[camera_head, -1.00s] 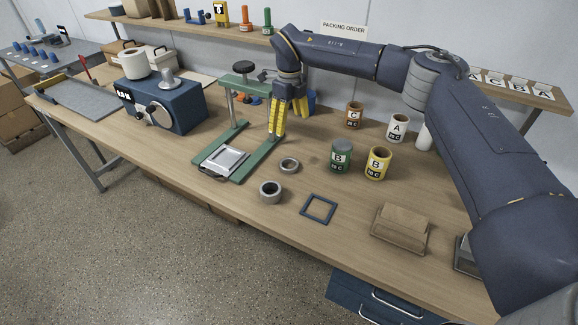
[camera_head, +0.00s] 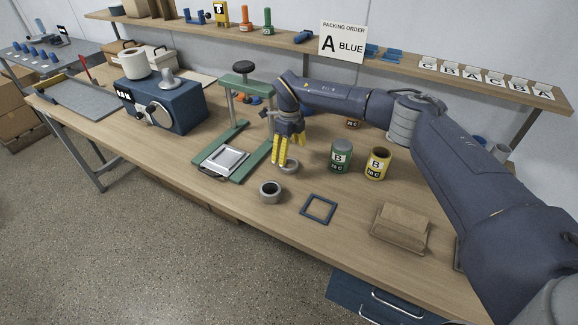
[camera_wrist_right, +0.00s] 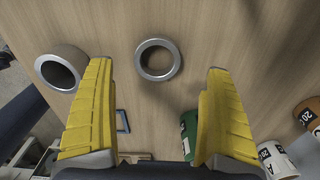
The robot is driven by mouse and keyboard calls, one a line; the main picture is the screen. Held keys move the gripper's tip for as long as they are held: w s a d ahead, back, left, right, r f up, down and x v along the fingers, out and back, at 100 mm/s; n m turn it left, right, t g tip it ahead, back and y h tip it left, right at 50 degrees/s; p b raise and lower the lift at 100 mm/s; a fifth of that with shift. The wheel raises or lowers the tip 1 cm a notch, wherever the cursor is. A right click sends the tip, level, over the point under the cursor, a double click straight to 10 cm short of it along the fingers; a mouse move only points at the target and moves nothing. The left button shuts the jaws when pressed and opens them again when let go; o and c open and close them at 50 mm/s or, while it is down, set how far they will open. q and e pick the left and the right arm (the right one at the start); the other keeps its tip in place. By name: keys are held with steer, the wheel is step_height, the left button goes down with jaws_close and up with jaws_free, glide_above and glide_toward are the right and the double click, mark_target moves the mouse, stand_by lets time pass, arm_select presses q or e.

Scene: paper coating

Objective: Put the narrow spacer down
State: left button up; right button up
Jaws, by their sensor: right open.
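The narrow spacer (camera_head: 291,171) is a thin grey ring lying flat on the wooden table, just right of the green press. My right gripper (camera_head: 280,163) is open with yellow fingers pointing down over it and hiding part of it. In the right wrist view the narrow spacer (camera_wrist_right: 157,77) lies beyond the fingertips, in line with the gap between the open fingers (camera_wrist_right: 158,75), and nothing is held. A taller grey ring (camera_head: 271,199) stands nearer the front edge; it also shows at the left of the wrist view (camera_wrist_right: 70,78). My left gripper is not in view.
The green press (camera_head: 238,165) with a metal plate stands left. A blue square frame (camera_head: 333,211), a green can (camera_head: 341,158), a yellow can (camera_head: 377,164) and a brown block (camera_head: 400,226) are to the right. A sign (camera_head: 342,42) reads "A BLUE".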

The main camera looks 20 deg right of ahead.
mark_target(288, 167)
steer(key=shift+s+a+f, duration=0.1)
steer(key=shift+f, duration=1.3)
steer(key=shift+a+f, duration=0.1)
steer(key=shift+f, duration=1.25)
steer(key=c, duration=1.3)
steer(key=shift+c, duration=0.2)
steer(key=shift+r, duration=0.15)
